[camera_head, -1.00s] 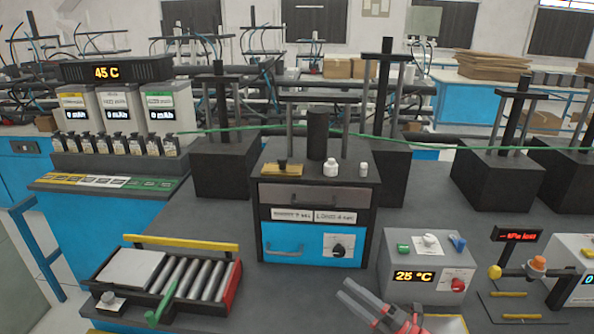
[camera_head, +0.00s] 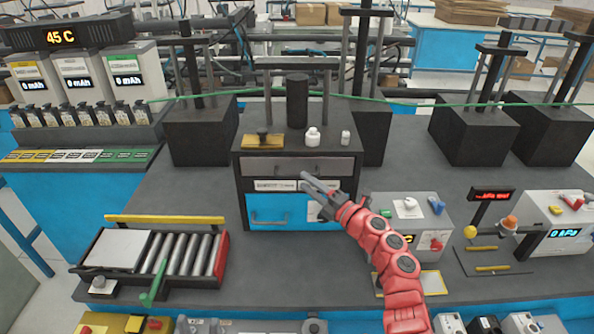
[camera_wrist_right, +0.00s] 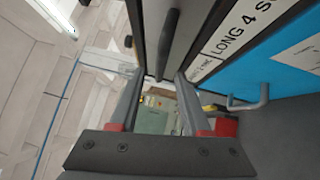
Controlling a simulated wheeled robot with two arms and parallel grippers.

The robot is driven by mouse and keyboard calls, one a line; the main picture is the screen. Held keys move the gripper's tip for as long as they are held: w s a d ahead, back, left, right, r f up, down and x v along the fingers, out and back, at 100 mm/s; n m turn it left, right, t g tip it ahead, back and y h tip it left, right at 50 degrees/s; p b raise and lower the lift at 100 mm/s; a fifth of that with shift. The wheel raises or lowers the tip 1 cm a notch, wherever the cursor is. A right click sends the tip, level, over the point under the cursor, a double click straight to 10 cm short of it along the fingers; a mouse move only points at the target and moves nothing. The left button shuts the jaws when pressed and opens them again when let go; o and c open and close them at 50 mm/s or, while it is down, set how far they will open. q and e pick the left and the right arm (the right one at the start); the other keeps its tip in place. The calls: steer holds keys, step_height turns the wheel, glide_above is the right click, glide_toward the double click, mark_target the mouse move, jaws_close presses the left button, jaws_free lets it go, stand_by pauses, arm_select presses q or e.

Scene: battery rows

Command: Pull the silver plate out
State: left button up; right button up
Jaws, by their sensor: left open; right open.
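A silver-grey drawer front (camera_head: 262,168) with a dark bar handle (camera_head: 284,169) sits in the upper part of the black cabinet (camera_head: 240,192), looking shut. My right gripper (camera_head: 305,181) is in front of the cabinet, by the white label strip below that drawer. In the right wrist view my right gripper (camera_wrist_right: 160,78) is open and empty. The dark handle (camera_wrist_right: 168,42) lies ahead of its fingertips, with no visible contact. A flat silver plate (camera_head: 118,248) also lies at the left end of the roller tray (camera_head: 222,262). My left gripper is not in view.
A blue lower drawer (camera_head: 268,212) has its own handle (camera_wrist_right: 248,100) beside the right gripper. A brass block (camera_head: 263,141) and white bottles (camera_head: 313,137) stand on the cabinet. A temperature box (camera_head: 440,220) stands close to my right arm. Bench between tray and cabinet is clear.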

mark_target(297, 176)
steer(key=shift+p+x, duration=0.3)
steer(key=shift+x, duration=2.05)
jaws_close()
